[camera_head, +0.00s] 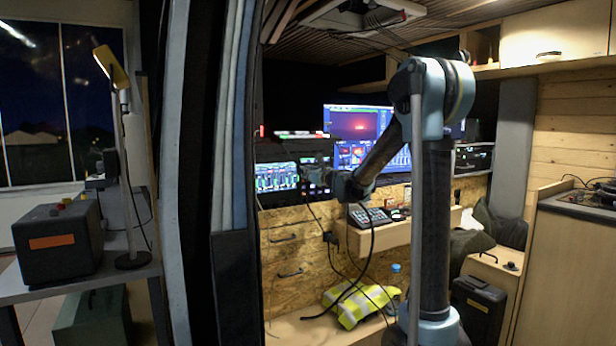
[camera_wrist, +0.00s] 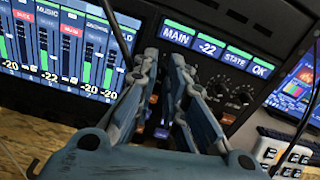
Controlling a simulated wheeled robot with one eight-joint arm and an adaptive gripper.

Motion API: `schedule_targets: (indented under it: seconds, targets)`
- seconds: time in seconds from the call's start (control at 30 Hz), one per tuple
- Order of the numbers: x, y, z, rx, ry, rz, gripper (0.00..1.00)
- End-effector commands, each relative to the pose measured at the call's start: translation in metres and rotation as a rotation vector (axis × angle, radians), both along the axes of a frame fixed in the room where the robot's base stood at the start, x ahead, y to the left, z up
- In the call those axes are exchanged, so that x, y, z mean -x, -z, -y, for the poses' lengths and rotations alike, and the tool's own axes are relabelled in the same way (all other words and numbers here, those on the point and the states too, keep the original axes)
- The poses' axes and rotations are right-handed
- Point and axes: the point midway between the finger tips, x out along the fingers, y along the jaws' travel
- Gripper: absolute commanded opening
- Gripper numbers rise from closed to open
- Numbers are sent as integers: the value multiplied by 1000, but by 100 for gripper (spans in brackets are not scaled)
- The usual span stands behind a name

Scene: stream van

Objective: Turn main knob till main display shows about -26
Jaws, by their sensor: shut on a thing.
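In the wrist view, my gripper (camera_wrist: 165,62) reaches to the dark panel with its two blue-grey fingers close together. It is shut on the main knob, which sits between the fingertips and is mostly hidden by them. Just above, the main display (camera_wrist: 207,47) is lit blue under a green strip and reads -22, next to the "MAIN" label. In the head view, my gripper (camera_head: 322,178) is small at the panel beside the bright meter screen, and the display's figures are too small to read.
A meter screen (camera_wrist: 65,45) with green bars lies left of the fingers. A wooden shelf (camera_head: 395,235) with a control box (camera_head: 370,216) is below. A dark cable hangs from my arm.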

Motion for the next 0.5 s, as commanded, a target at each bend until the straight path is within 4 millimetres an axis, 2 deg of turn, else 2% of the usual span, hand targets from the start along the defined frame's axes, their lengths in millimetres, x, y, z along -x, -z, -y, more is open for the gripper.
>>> schedule_targets:
  seconds: [0.5]
  targets:
    - [0, 0, 1, 254, 2, 171, 0]
